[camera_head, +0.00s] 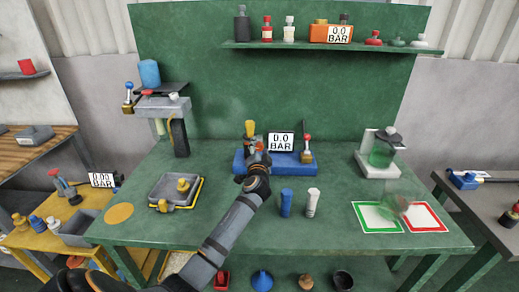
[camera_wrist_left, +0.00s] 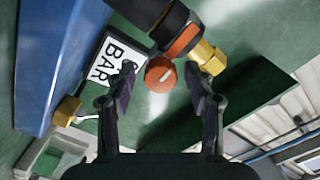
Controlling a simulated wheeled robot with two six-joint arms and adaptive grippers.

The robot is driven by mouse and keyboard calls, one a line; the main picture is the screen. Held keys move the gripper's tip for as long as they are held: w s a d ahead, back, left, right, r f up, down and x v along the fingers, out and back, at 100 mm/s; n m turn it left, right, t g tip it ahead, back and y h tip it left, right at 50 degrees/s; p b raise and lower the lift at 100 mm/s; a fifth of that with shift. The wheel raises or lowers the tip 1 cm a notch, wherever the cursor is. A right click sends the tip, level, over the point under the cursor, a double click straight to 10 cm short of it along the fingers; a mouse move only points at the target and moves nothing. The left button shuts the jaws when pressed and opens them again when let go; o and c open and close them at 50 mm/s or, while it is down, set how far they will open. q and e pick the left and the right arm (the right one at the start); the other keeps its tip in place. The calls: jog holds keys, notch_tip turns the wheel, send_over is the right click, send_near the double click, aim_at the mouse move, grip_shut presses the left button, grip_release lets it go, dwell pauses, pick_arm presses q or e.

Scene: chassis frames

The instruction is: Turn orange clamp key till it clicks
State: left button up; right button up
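The orange clamp key (camera_wrist_left: 160,75) shows in the left wrist view as a rounded orange end beside a dark cylinder with an orange band (camera_wrist_left: 183,40) and a brass fitting (camera_wrist_left: 208,57). My left gripper (camera_wrist_left: 161,72) has its two fingers spread on either side of the key, with a visible gap at each side. Contact cannot be made out. In the head view my left gripper (camera_head: 255,160) is at the blue fixture (camera_head: 285,168) on the green bench and partly hides the clamp. My right gripper is not in view.
Blue (camera_head: 286,203) and white (camera_head: 312,202) cylinders stand in front. A grey tray (camera_head: 160,203) is at left; green and red marked areas (camera_head: 375,222) are at right.

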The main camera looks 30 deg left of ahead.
pick_arm(q)
jog(key=shift+s, duration=0.1)
jog(key=v, duration=1.2)
jog(key=shift+f, duration=0.1)
jog(key=w+a+n, duration=0.2)
jog(key=w+n, duration=0.1)
jog(key=w+a+n, duration=0.2)
jog(key=w+n, duration=0.1)
jog(key=w+a+n, duration=0.2)
jog(key=w+n, duration=0.2)
jog(key=shift+a+b, duration=0.1)
jog(key=shift+b, duration=0.25)
